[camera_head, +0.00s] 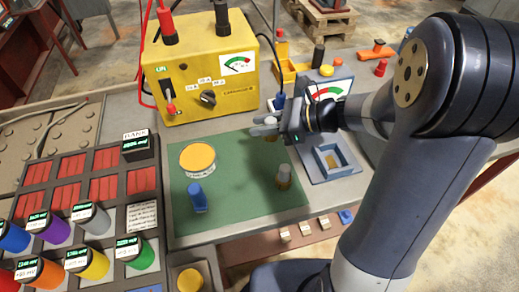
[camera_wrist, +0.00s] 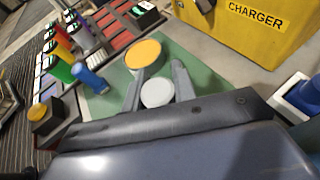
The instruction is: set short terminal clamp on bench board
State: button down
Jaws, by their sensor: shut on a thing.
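My gripper (camera_head: 264,128) is over the far right part of the green bench board (camera_head: 238,205). It is shut on a small pale, round-topped piece, likely the short terminal clamp (camera_wrist: 157,93), which shows between the fingers in the wrist view. In the head view the fingers hide much of it, with a tan part showing below. I cannot tell whether it touches the board. A similar grey-topped piece with a brownish base (camera_head: 284,177) stands upright nearer the board's right edge. A blue cylinder (camera_head: 198,198) and a yellow-topped round tin (camera_head: 198,159) stand on the left of the board.
A yellow charger (camera_head: 205,75) with red and black leads stands behind the board. A grey panel with a dial and a square tray (camera_head: 330,160) lies to the right. A rack of coloured cylinders (camera_head: 75,235) is at the left. The board's front middle is clear.

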aim_at(263, 156)
notch_tip(263, 156, down, 9)
jog(key=shift+b, duration=0.5)
jog(key=shift+f, duration=0.1)
jog(key=c, duration=1.1)
grip_release()
jog(key=shift+c, duration=0.2)
jog(key=shift+d+r, duration=0.1)
jog(key=shift+r, duration=0.1)
jog(key=v, duration=0.7)
jog(key=shift+d, duration=0.15)
